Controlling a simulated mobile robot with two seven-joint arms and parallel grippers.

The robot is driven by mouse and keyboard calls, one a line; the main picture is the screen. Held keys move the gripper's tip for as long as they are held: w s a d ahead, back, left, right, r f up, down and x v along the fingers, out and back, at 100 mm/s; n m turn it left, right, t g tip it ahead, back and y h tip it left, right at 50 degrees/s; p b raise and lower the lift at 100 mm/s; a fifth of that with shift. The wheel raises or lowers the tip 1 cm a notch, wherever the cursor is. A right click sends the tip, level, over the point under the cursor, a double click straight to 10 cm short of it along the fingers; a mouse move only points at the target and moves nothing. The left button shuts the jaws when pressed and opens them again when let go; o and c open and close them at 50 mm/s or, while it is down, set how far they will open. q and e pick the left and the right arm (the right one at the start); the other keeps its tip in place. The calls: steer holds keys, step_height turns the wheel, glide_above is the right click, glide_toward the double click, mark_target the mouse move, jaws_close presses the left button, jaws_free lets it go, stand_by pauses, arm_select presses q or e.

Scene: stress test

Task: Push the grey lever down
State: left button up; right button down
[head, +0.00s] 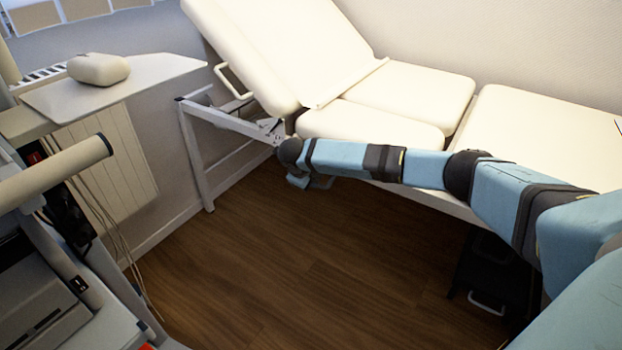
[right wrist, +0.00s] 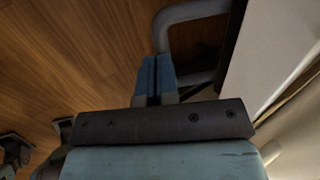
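The grey lever (right wrist: 186,14) is a rounded, bent bar at the top of the right wrist view, beside the bed's side. My right gripper (right wrist: 157,62) has its two blue fingers together, with nothing seen between them. Its fingertips are right beside the lever's bend; I cannot tell whether they touch it. In the head view my right gripper (head: 298,181) is small and partly hidden under my wrist, below the bed's near edge. A grey piece (head: 321,182) shows just right of it, probably the lever. My left gripper is not in view.
The cream treatment bed (head: 415,88) with raised backrest stands along the wall on a white frame (head: 196,150). A black step (head: 487,280) is under its right end. Bare wooden floor (head: 270,260) lies in front. A trolley (head: 60,290) with cables stands at left.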

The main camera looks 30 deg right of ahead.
arm_select(q)
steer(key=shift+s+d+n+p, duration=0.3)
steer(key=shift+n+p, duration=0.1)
steer(key=shift+p, duration=0.2)
arm_select(e)
steer(key=shift+a+x, duration=0.15)
steer(key=shift+x, duration=1.25)
steer(key=shift+a+x, duration=0.1)
steer(key=shift+x, duration=1.3)
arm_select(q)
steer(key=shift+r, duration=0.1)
arm_select(e)
steer(key=shift+f, duration=0.2)
